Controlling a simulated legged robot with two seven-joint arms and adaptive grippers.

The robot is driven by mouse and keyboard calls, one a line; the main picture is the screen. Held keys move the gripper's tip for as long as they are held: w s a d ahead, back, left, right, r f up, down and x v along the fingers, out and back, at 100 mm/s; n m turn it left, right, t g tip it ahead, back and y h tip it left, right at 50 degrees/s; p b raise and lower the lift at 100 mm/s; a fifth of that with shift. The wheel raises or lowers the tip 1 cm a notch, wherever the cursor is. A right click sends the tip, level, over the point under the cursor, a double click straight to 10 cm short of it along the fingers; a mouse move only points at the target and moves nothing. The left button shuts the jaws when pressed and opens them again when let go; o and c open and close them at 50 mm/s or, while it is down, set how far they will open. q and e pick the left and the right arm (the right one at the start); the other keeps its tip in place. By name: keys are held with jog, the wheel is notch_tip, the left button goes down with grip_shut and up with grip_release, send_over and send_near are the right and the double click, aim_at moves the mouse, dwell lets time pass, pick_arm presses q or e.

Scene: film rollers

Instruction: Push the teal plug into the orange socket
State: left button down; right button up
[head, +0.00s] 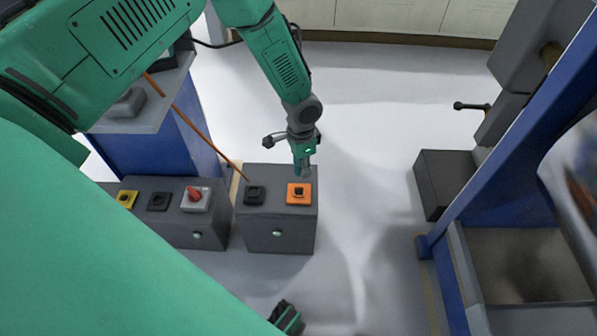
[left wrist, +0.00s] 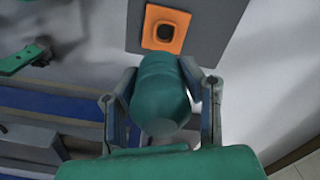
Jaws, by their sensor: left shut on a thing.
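My left gripper (head: 304,171) points down over the grey box, just above and behind the orange socket (head: 299,194). In the left wrist view its two grey fingers (left wrist: 160,108) are shut around the sides of the teal plug (left wrist: 158,88), a rounded cylinder. The orange socket also shows in the left wrist view (left wrist: 165,29), a square plate with a dark opening, beyond the plug's far end. The plug appears apart from the opening. In the head view I cannot clearly separate the plug from the gripper.
A black socket (head: 254,195) sits left of the orange one on the same box (head: 278,238). A neighbouring box carries a red switch (head: 196,196) and a yellow socket (head: 127,198). A blue-framed machine (head: 474,190) stands at right. Pale floor between is clear.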

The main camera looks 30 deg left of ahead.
pick_arm(q)
jog(key=shift+w+a+f, duration=0.1)
jog(key=shift+a+f, duration=0.25)
jog(key=shift+f, duration=0.2)
jog(key=shift+w+a+f, duration=0.1)
jog(key=shift+a+f, duration=0.2)
jog(key=shift+f, duration=0.25)
jog(key=shift+d+f+b, duration=0.3)
jog(key=shift+d+b, duration=0.1)
jog(key=shift+b, duration=0.2)
jog(key=shift+f+b, duration=0.3)
jog(key=shift+f, duration=0.05)
jog(key=f+b, duration=0.2)
jog(key=f, duration=0.1)
jog(key=f+b, duration=0.1)
jog(key=shift+a+f, duration=0.2)
jog(key=shift+a, duration=0.1)
jog(key=shift+f+b, duration=0.35)
jog(key=shift+b, duration=0.1)
jog(key=shift+d+f+b, duration=0.25)
jog(key=shift+f+b, duration=0.05)
jog(key=shift+f, duration=0.1)
jog(key=shift+s+a, duration=0.1)
jog(key=shift+a, duration=0.15)
jog(key=shift+d+p, duration=0.15)
jog(key=shift+p, duration=0.15)
